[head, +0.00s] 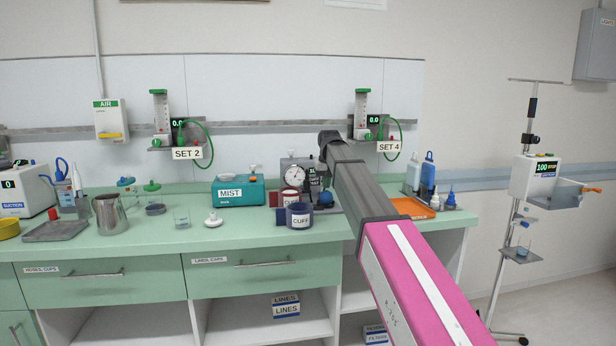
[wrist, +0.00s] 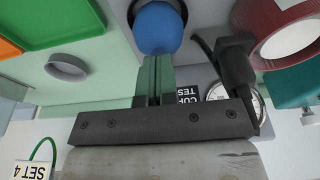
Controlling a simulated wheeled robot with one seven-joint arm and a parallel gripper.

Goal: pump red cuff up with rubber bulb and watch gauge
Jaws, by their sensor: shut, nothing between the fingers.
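The blue rubber bulb (wrist: 158,27) sits in a dark ring-like holder in the wrist view; it also shows on the counter in the head view (head: 326,198). My gripper (wrist: 158,62) is shut and empty, its green fingertips right at the bulb's edge; I cannot tell whether they touch it. The red cuff (head: 291,194) stands beside the bulb, behind a blue cuff, and fills a corner of the wrist view (wrist: 248,25). The round gauge (head: 294,174) faces forward; its reading is too small to tell. In the wrist view the gauge (wrist: 217,92) is partly hidden.
The blue cuff (head: 299,217) stands at the counter's front edge. A teal MIST box (head: 239,191) is to the left. An orange tray (head: 413,209) and blue bottles (head: 428,172) are to the right. SET 4 (head: 389,147) hangs on the wall behind.

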